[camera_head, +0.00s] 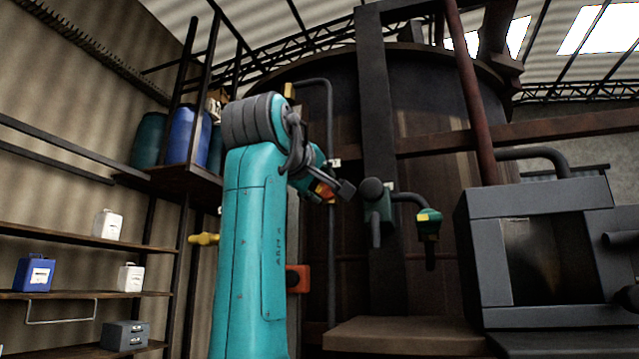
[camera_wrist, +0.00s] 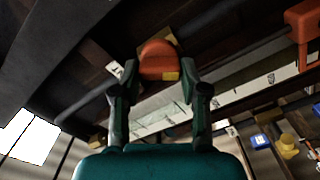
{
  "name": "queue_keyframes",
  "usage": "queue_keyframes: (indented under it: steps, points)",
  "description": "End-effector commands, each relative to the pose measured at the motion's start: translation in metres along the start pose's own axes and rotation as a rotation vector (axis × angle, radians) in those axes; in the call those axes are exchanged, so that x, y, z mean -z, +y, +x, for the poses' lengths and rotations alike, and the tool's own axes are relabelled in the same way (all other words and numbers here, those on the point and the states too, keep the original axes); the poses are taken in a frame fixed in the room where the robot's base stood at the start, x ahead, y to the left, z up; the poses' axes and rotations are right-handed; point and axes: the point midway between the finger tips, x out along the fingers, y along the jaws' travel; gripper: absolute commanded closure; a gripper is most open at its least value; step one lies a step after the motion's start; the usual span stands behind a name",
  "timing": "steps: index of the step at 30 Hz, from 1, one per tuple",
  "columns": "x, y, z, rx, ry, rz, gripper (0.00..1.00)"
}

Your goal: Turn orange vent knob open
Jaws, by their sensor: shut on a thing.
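The orange vent knob (camera_wrist: 158,55) sits between the fingertips of my gripper (camera_wrist: 158,76) in the wrist view, with a small yellow patch on its near face. The two dark green fingers stand on either side of it, and my gripper is shut on it. In the head view a small orange and yellow patch (camera_head: 326,194) shows at the end of my arm, in front of the dark vat (camera_head: 345,110).
Another orange part (camera_wrist: 303,22) is at upper right in the wrist view. In the head view, a green and yellow fitting (camera_head: 429,222) hangs on a pipe, and a grey boxy machine (camera_head: 535,255) stands at right. Shelves (camera_head: 85,240) with containers line the left wall.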

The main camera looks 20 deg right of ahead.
Motion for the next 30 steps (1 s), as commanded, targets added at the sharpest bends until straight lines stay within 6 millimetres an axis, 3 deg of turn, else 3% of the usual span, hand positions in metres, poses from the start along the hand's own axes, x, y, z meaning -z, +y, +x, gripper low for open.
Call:
queue_keyframes:
  steps: [15,30]
  points:
    - [-0.0001,-0.0031,-0.0003,0.001,0.001,-0.432,0.91]
    - [-0.0006,-0.0042,-0.0002,0.002,0.001,-0.594,0.91]
